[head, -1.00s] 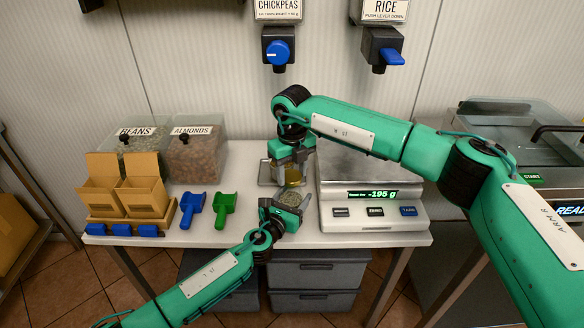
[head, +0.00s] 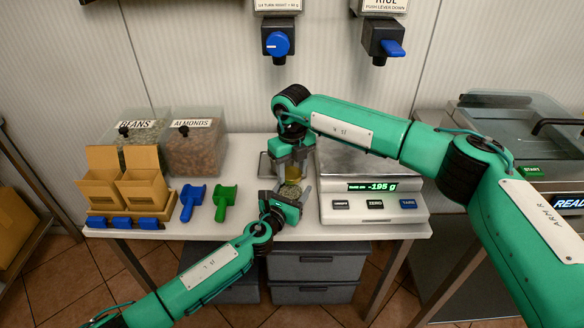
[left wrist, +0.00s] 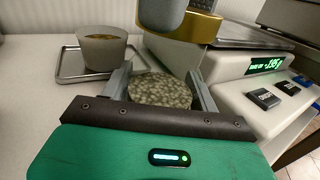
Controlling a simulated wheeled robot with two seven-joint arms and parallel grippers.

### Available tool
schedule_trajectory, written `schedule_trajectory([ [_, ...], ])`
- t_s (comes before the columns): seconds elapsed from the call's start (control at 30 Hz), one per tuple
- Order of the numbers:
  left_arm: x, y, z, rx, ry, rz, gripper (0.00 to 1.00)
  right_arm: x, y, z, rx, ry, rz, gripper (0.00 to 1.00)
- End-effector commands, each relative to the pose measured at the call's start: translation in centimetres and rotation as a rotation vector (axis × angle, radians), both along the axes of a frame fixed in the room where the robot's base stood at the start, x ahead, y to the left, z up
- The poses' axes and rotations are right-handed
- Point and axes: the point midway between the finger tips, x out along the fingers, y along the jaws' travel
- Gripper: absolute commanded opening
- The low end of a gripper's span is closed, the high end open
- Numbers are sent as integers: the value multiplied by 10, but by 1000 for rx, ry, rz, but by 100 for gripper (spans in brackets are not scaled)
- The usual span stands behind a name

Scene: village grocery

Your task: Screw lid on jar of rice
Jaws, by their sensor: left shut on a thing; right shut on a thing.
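My left gripper (head: 287,198) is shut on the jar of rice (head: 291,189) near the table's front edge. In the left wrist view the jar (left wrist: 160,90) shows as a round, pale, speckled fill between the two fingers (left wrist: 160,92). My right gripper (head: 291,158) is shut on the gold lid (left wrist: 190,26). The lid is above and beyond the jar in the left wrist view, apart from its mouth. The right gripper hides part of the lid in the head view.
A metal tray (left wrist: 72,72) with a cup (left wrist: 102,48) stands close to the left of the jar. The scale (head: 340,215) is close on the right. Blue (head: 192,200) and green (head: 225,200) scoops and open cardboard boxes (head: 142,190) stand further left.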

Motion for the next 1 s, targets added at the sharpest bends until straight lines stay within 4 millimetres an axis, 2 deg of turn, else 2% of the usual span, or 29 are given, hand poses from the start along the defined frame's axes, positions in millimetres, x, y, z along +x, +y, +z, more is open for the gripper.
schedule_trajectory([
  [0.83,0,0,0,0,1,0,20,0,0,-11,0,0,1,29],
  [0.87,0,0,0,0,1,0,0,0,0,-12,1,-1,1,29],
  [1.0,0,0,0,0,1,0,0,0,0,-11,0,-1,-37,29],
])
